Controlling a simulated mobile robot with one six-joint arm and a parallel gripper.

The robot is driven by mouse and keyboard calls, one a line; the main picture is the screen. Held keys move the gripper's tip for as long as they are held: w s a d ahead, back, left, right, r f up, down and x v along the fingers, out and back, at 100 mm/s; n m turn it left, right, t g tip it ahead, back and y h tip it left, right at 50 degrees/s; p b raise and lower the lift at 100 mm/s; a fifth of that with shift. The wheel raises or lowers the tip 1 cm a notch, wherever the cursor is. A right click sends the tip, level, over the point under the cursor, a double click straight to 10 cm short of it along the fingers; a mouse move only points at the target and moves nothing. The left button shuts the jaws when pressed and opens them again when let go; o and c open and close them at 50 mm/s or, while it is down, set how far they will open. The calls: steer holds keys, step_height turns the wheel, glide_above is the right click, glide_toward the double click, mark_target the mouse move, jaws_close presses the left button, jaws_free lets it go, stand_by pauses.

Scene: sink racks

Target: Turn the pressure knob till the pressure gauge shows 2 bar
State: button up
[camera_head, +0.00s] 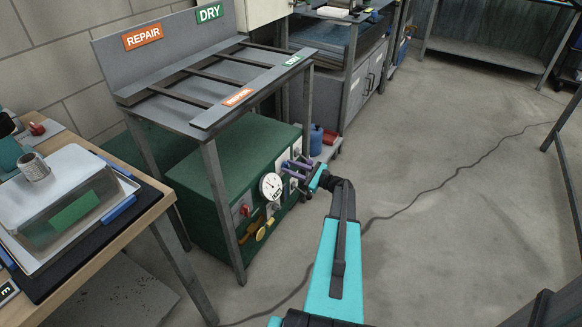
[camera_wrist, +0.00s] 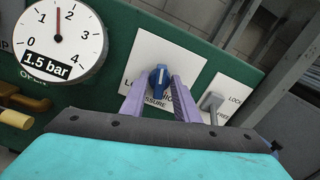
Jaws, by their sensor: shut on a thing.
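The blue pressure knob (camera_wrist: 158,82) sits on a white plate (camera_wrist: 190,63) on the green panel, partly between my fingers. My gripper (camera_wrist: 157,92) has purple fingers and is shut on the knob; in the head view (camera_head: 298,169) it is at the front of the green cabinet. The round white pressure gauge (camera_wrist: 62,35) is left of the knob. Its red needle points almost straight up, between 1 and 2, and its label reads 1.5 bar. The gauge also shows in the head view (camera_head: 271,187). The lettering under the knob is partly covered by my fingers.
A grey lever (camera_wrist: 212,102) marked LOCK and FREE is right of the knob. A yellow handle (camera_wrist: 14,119) is below the gauge. The green cabinet (camera_head: 225,165) stands under a metal rack (camera_head: 210,150). A wooden table (camera_head: 150,200) is at left. Floor at right is open, with a cable.

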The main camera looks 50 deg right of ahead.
steer(key=shift+s+a, duration=0.1)
steer(key=o, duration=1)
steer(key=p+v, duration=0.1)
steer(key=v, duration=1.2)
steer(key=shift+s+f, duration=0.1)
steer(key=shift+s, duration=0.25)
steer(key=shift+s, duration=0.1)
